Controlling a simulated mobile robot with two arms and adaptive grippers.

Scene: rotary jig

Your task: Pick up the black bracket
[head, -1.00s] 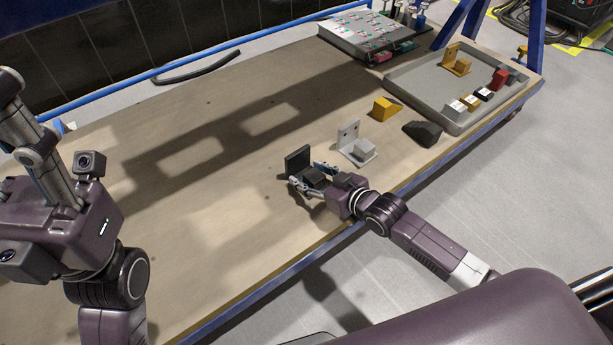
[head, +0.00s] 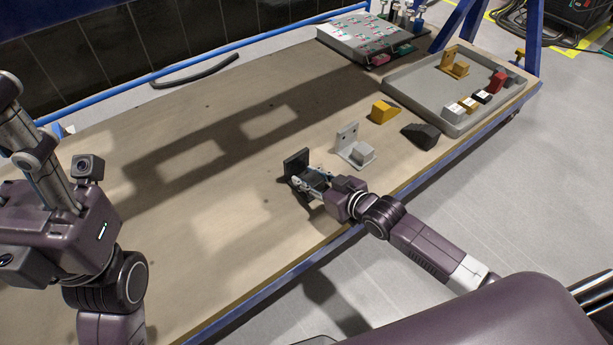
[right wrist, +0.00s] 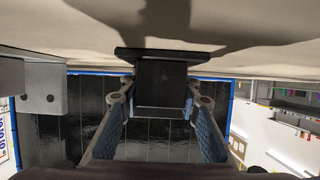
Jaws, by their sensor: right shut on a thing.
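The black bracket (head: 297,162) is at the front middle of the table in the head view, with its plate upright. My right gripper (head: 309,180) is at the bracket and shut on its block. In the right wrist view the black bracket (right wrist: 162,82) sits between the two fingers (right wrist: 161,104), its plate across the top of the block. Whether the bracket touches the table is hard to tell. My left arm stands at the left of the head view; its fingers are out of view.
A grey bracket (head: 346,138) stands close to the right of my right gripper. A yellow wedge (head: 383,110) and a black wedge (head: 421,136) lie farther right. A grey tray (head: 408,93) holds several parts. The table (head: 110,150) is clear on the left.

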